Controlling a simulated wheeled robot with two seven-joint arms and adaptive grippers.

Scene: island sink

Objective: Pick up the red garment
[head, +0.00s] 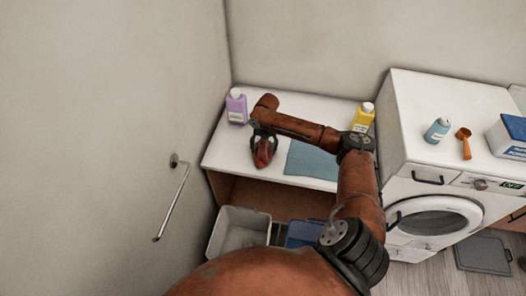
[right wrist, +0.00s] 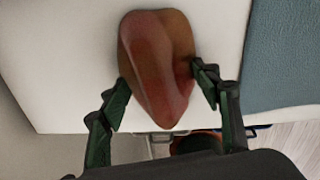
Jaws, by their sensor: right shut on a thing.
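The red garment (head: 263,153) is a small reddish bundle at the left part of the white counter in the head view. In the right wrist view the garment (right wrist: 157,65) sits between the two fingers, over the white surface. My right gripper (head: 262,137) reaches down on it from above, and its fingers (right wrist: 160,82) are shut on the garment's sides. I cannot tell whether the garment is clear of the counter. My left gripper is not in view.
The white counter (head: 225,152) bears a purple bottle (head: 237,106), a yellow bottle (head: 363,117) and a blue cloth (head: 312,161). A grey bin (head: 238,230) stands below. A washing machine (head: 435,215) is at the right. A wall with a metal bar (head: 172,205) bounds the left.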

